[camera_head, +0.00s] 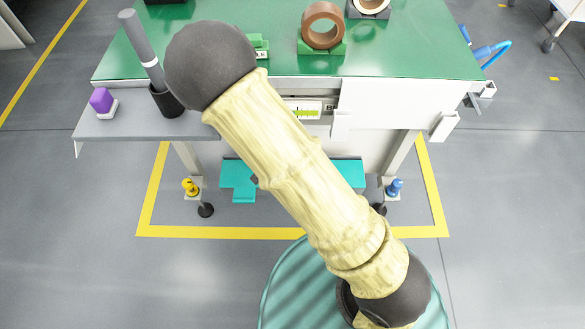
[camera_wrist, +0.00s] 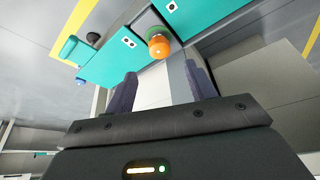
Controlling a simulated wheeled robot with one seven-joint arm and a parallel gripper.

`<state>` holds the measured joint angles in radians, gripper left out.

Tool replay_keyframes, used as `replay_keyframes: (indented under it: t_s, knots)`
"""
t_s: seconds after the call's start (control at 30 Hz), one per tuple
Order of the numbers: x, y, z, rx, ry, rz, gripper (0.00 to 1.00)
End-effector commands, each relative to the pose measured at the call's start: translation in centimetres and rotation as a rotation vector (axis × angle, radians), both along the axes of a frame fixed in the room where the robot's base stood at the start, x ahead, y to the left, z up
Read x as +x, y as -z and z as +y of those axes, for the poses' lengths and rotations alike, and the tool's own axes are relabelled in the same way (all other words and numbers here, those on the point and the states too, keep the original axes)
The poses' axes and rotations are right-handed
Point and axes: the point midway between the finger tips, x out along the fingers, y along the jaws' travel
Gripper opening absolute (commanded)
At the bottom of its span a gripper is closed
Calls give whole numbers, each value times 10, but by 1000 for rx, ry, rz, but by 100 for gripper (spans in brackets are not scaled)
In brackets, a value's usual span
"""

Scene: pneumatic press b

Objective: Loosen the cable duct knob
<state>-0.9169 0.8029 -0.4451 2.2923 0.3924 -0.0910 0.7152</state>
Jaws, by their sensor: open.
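In the wrist view, an orange rounded knob (camera_wrist: 158,46) with a green ring behind it sits at the edge of a teal panel (camera_wrist: 120,52). I cannot tell for certain whether it is the cable duct knob. My gripper (camera_wrist: 160,70) is open, with its two dark fingers apart and nothing between them. The orange knob appears just beyond the fingertips, roughly centred between them, with a gap. In the head view my gripper is hidden; my arm crosses in front of the table.
Under the green table (camera_head: 400,45) are a yellow knob (camera_head: 190,187), a blue knob (camera_head: 395,187) and teal parts (camera_head: 238,178). Floor to the right is clear.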

Motion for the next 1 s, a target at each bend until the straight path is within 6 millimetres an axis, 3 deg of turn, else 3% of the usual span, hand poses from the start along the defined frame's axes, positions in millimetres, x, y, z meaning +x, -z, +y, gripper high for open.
replay_keyframes:
  t_s: [0.1,0.5,0.9,0.93,1.0]
  knots:
    - [7,25,-5,-1,2,1,55]
    - [29,84,-16,0,0,1,55]
    - [33,90,-18,0,0,0,55]
    - [33,90,-18,0,0,0,54]
    - [33,90,-18,0,0,0,40]
